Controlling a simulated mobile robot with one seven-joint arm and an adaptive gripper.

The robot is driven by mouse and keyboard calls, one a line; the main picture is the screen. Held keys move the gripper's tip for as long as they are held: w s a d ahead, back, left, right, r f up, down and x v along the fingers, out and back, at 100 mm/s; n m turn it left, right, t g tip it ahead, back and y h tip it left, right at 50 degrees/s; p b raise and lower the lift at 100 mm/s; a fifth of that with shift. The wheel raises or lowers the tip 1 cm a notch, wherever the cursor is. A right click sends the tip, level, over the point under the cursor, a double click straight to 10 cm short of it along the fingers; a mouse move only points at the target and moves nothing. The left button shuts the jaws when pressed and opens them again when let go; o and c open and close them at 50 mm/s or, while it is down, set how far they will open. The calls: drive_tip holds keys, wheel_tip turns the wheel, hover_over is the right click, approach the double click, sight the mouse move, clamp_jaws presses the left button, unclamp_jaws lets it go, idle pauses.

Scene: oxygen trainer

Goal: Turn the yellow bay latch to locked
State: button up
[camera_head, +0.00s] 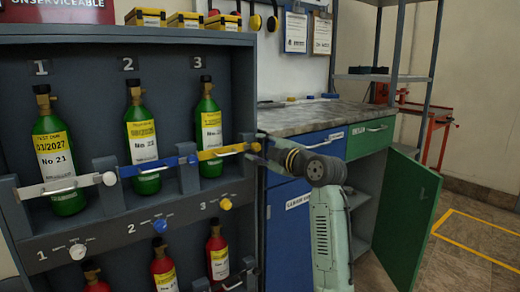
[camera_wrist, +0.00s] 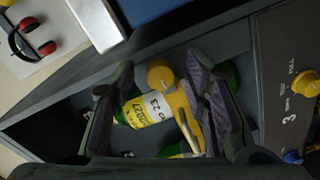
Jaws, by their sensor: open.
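The yellow bay latch (camera_head: 222,152) lies as a roughly level bar across the neck-down body of the green bottle (camera_head: 208,130) in bay 3. Its round yellow end is at the right, beside my gripper (camera_head: 258,148). In the wrist view the latch's round end (camera_wrist: 161,74) and bar (camera_wrist: 190,125) show between the two open fingers of my gripper (camera_wrist: 158,80), nearer the right finger. I cannot tell whether a finger touches it. The bottle's label reads 23 in the wrist view (camera_wrist: 150,108). My gripper is open and holds nothing.
A white latch (camera_head: 60,188) and a blue latch (camera_head: 155,167) cross bays 1 and 2. A yellow knob (camera_head: 225,204) sits below bay 3, above red bottles. A workbench (camera_head: 320,117) stands to the right, with an open green cabinet door (camera_head: 405,215).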

drive_tip(key=v, duration=1.2)
